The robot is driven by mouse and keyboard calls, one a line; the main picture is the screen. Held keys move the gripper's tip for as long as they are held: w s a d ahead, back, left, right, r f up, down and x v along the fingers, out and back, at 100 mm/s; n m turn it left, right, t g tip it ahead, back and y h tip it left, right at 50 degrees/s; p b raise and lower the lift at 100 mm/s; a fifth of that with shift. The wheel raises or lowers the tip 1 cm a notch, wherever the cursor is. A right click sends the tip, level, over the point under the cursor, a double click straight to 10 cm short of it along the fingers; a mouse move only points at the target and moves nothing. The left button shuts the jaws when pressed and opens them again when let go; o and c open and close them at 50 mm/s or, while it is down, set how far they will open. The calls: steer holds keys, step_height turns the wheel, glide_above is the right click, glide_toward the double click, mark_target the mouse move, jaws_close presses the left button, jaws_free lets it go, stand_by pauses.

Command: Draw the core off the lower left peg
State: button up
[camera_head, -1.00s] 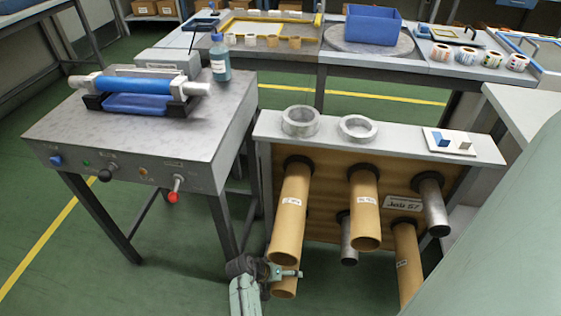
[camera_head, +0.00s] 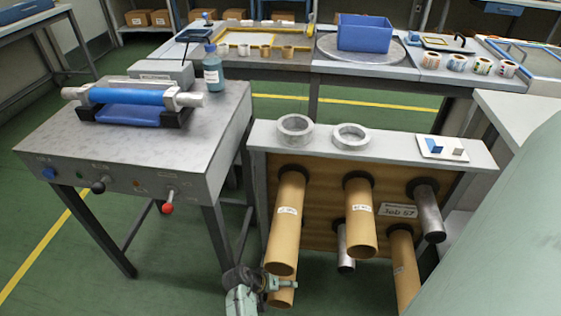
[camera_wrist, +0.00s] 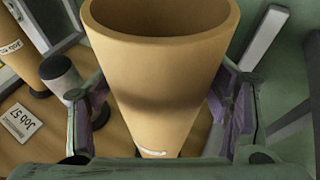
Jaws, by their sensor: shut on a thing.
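The lower left core (camera_head: 283,298) is a tan cardboard tube, mostly hidden in the head view behind the upper left core (camera_head: 287,225) and my gripper (camera_head: 268,283). In the wrist view the core (camera_wrist: 160,70) fills the middle, its open end toward the camera. My gripper (camera_wrist: 165,108) has one finger on each side of the core and is shut on it near its outer end. The lower left peg is hidden inside or behind the core. The pegboard (camera_head: 320,235) is wood-faced and stands below a grey shelf.
The upper left core hangs just above my gripper. Tan cores (camera_head: 360,220) (camera_head: 403,270) and bare steel pegs (camera_head: 430,213) (camera_head: 345,250) are to the right. A grey machine table (camera_head: 150,130) stands at left. Green floor is open in front of it.

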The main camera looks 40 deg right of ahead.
steer(key=c, duration=0.5)
steer(key=shift+r+p, duration=0.25)
steer(key=shift+p, duration=0.1)
